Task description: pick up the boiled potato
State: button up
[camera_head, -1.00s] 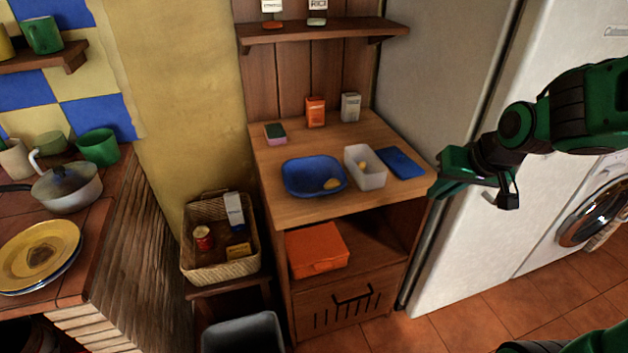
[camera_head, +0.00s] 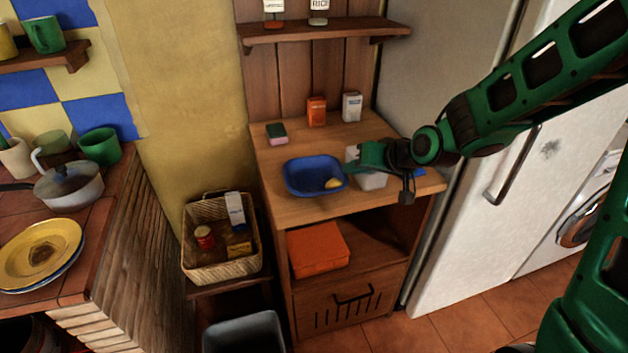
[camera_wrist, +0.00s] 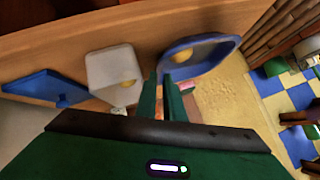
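A small yellow lump, which looks like a potato (camera_head: 333,183), lies in the blue tray (camera_head: 298,188) on the wooden counter. It also shows in the wrist view (camera_wrist: 208,53). My gripper (camera_head: 362,153) is above the counter's right part, in front of the white container and right of the blue tray. In the wrist view its two green fingers (camera_wrist: 161,84) are apart by a narrow gap, with nothing between them.
A blue board (camera_wrist: 45,88) lies beside the white container. A shelf (camera_head: 320,31) hangs above. The fridge (camera_head: 440,70) stands close on the right.

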jog(key=shift+x, duration=2.6)
jog(key=shift+s, duration=0.1)
grip_shut()
